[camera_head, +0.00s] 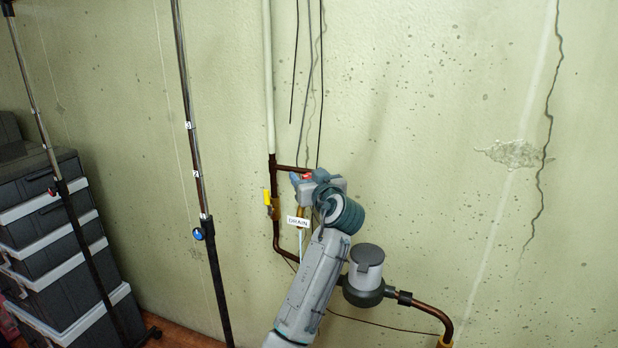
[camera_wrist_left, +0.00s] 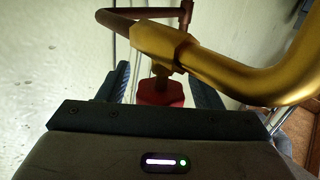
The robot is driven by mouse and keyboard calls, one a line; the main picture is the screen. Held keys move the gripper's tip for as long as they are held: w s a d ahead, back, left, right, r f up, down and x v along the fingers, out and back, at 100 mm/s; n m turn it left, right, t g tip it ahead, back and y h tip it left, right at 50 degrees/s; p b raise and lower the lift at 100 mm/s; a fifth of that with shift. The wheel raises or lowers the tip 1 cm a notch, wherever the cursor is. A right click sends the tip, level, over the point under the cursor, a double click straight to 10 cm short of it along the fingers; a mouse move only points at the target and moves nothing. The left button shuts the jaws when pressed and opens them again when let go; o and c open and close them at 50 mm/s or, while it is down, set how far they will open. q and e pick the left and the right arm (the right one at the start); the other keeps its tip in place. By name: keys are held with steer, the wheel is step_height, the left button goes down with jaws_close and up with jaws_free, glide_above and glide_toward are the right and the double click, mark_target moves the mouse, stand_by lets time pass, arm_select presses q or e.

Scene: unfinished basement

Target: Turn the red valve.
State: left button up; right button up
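The red valve (camera_head: 307,176) shows as a small red patch at the end of a short dark pipe on the wall, mostly hidden by my left gripper (camera_head: 309,179). In the left wrist view the red valve handle (camera_wrist_left: 161,96) hangs below a brass fitting. It lies between the two blue fingers of my left gripper (camera_wrist_left: 162,88), with a visible gap on each side. The gripper is open; I cannot tell how deep the handle sits between the fingers. My right gripper is not in view.
A yellow handle (camera_head: 267,197) and a DRAIN tag (camera_head: 298,221) are close by on the copper piping. A grey meter (camera_head: 366,268) sits at lower right of my arm. Stands with dark poles (camera_head: 190,130) and stacked grey boxes (camera_head: 45,220) are at left.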

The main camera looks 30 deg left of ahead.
arm_select(q)
steer(key=b+v, duration=0.3)
steer(key=v, duration=0.8)
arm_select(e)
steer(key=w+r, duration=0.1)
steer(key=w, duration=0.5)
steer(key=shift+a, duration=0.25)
arm_select(q)
steer(key=shift+w+a, duration=0.1)
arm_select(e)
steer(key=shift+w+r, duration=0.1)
